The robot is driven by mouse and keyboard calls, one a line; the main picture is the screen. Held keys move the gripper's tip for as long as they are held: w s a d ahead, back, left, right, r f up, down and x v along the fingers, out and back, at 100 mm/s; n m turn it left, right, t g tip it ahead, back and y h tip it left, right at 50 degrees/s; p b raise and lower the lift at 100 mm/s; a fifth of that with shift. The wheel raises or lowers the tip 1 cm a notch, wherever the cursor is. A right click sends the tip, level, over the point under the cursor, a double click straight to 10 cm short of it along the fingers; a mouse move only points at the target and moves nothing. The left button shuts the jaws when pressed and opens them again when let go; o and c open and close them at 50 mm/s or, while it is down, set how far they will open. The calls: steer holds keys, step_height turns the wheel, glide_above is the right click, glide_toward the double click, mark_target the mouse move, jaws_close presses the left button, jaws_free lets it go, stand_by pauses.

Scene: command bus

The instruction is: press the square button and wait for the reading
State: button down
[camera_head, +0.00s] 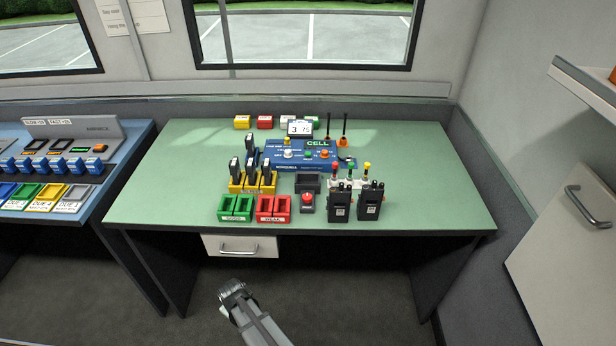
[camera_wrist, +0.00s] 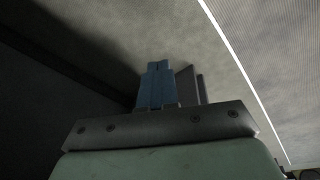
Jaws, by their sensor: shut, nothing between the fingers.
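A blue tester (camera_head: 275,160) marked CELL lies on the green table. The tester's face carries small coloured buttons, including a green one (camera_head: 308,155) and an orange one (camera_head: 325,154); I cannot tell which is square. A red button (camera_head: 307,197) sits on a dark box in front of the tester. My gripper (camera_head: 232,290) is below and in front of the table, away from the tester. In the wrist view its blue fingers (camera_wrist: 157,84) are together and empty, over grey floor.
Green bins (camera_head: 235,208) and red bins (camera_head: 272,208) line the table's front. Dark cells stand in a yellow rack (camera_head: 252,182). Two black radios (camera_head: 340,206) stand at right. A drawer (camera_head: 240,246) hangs under the table. The table's left and right sides are clear.

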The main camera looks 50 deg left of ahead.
steer(key=s+a+r, duration=0.5)
steer(key=a+r, duration=0.2)
steer(key=r, duration=0.3)
steer(key=a+r+m+t+y, duration=0.15)
steer(key=a+r+m, duration=0.3)
steer(key=r, duration=1.15)
steer(key=a+r+m+t+y, duration=0.1)
steer(key=a+r+m+t, duration=0.3)
steer(key=r, duration=1.3)
steer(key=w+a+r+m+t+h, duration=0.1)
steer(key=w+r, duration=0.2)
steer(key=w, duration=0.7)
steer(key=w+a+r+m+h, duration=0.1)
steer(key=w+r, duration=0.3)
steer(key=w, duration=0.5)
steer(key=w+d+t+h, duration=0.1)
steer(key=w+d, duration=0.2)
steer(key=w, duration=1.1)
steer(key=w+d+m+t+h, duration=0.1)
steer(key=w+d+h, duration=0.1)
steer(key=w, duration=1.2)
steer(key=shift+w+d+r, duration=0.3)
steer(key=shift+d, duration=0.35)
steer(key=shift+m, duration=0.25)
steer(key=shift+f, duration=0.1)
